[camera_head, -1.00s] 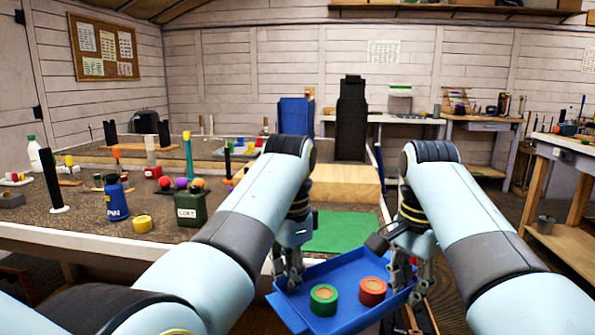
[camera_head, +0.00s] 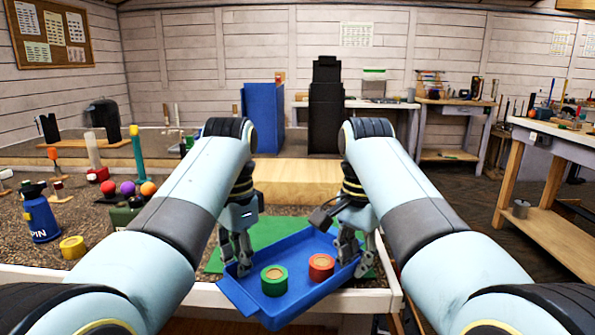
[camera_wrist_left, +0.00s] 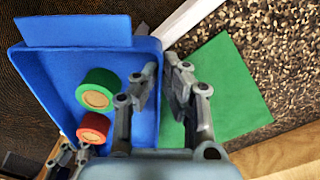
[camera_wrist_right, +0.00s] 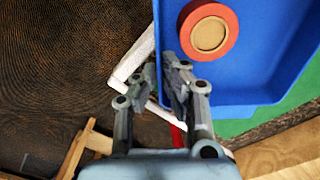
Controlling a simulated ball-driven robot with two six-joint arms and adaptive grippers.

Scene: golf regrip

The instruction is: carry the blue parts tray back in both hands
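The blue parts tray (camera_head: 293,250) is held between my two grippers, over the front edge of the workbench. It holds a green ring-shaped roll (camera_head: 274,280) and a red one (camera_head: 321,266), both with tan centres. My left gripper (camera_head: 237,262) is shut on the tray's left wall; in the left wrist view its fingers (camera_wrist_left: 160,80) straddle that wall. My right gripper (camera_head: 357,258) is shut on the opposite wall, with fingers (camera_wrist_right: 163,75) either side of it in the right wrist view. A green mat (camera_head: 272,230) lies on the bench, partly hidden behind the tray.
A blue bottle (camera_head: 41,218), a yellow cylinder (camera_head: 73,247) and several coloured balls (camera_head: 128,188) stand on the bench to the left. A wooden block (camera_head: 290,178) and a black tower (camera_head: 326,110) are behind the mat. Open floor (camera_head: 460,210) lies to the right.

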